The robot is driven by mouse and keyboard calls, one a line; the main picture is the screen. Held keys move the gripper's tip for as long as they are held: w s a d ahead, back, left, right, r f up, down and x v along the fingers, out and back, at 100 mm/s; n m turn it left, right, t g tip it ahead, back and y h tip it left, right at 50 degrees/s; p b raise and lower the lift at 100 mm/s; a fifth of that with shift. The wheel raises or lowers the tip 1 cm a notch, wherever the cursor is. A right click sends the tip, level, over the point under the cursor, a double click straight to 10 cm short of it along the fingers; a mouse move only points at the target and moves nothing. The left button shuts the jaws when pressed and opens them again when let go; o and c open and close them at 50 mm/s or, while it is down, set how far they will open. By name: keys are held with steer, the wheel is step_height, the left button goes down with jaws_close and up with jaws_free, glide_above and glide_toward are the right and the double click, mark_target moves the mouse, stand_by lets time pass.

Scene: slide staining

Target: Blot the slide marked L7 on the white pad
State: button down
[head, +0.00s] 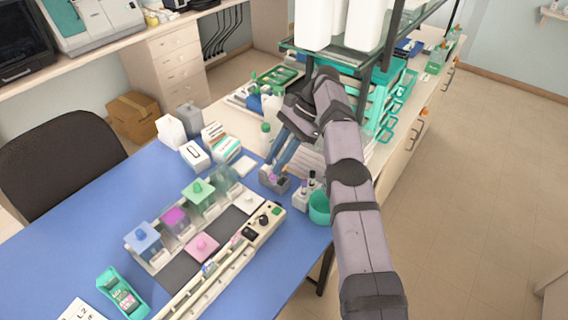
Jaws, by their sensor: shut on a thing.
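My gripper (272,167) reaches down from the right. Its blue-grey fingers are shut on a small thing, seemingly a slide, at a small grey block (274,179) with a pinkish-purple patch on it. The held thing is tiny and mostly hidden by the fingers, and I cannot read an L7 mark. I cannot tell whether it is still in the block or clear of it. A flat white square that looks like the pad (245,166) lies on the blue table, left of the gripper.
Staining jars stand in a row: blue (144,240), magenta (175,221), green (199,197) and clear. Pink (202,247) and white (249,203) lids lie before them. A green cup (320,208) and small bottles stand right of the block. A shelf rises behind the arm.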

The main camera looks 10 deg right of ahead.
steer(key=w+a+f+m+t+b, duration=0.2)
steer(key=w+a+m+t+b, duration=0.1)
steer(key=w+m, duration=0.4)
steer(key=w+a+f+m+t+b, duration=0.2)
steer(key=w+a+m+t+b, duration=0.1)
steer(key=w+a+m+t, duration=0.1)
steer(key=shift+w+a+m+t+h, duration=0.15)
steer(key=shift+w+m+t+h, duration=0.4)
steer(key=shift+w+m, duration=0.85)
steer(key=shift+f, duration=0.15)
steer(key=shift+f+b, duration=1.75)
steer(key=shift+b, duration=0.85)
steer(key=shift+s, duration=0.1)
steer(key=shift+f, duration=0.45)
steer(key=shift+f+p, duration=0.1)
steer(key=shift+p, duration=0.2)
stand_by(1.9)
